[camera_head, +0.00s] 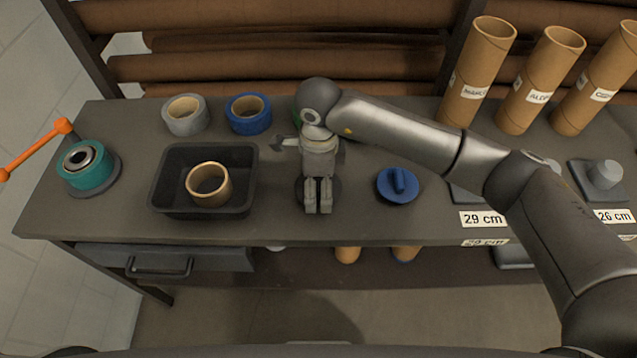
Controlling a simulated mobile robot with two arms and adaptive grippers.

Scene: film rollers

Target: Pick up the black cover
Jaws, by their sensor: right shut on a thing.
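My right gripper (318,196) points down over the middle of the table. Its fingers are together on the black cover (300,193), a dark disc that shows only as edges on both sides of the fingers. The cover is mostly hidden by the gripper, and I cannot tell whether it touches the table. My left gripper is not in view.
A blue cover (397,187) lies right of the gripper. A black tray (165,200) with a cardboard ring stands left. Grey (185,115) and blue (248,113) tape rolls lie behind. Several labelled cardboard tubes (478,75) stand at back right.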

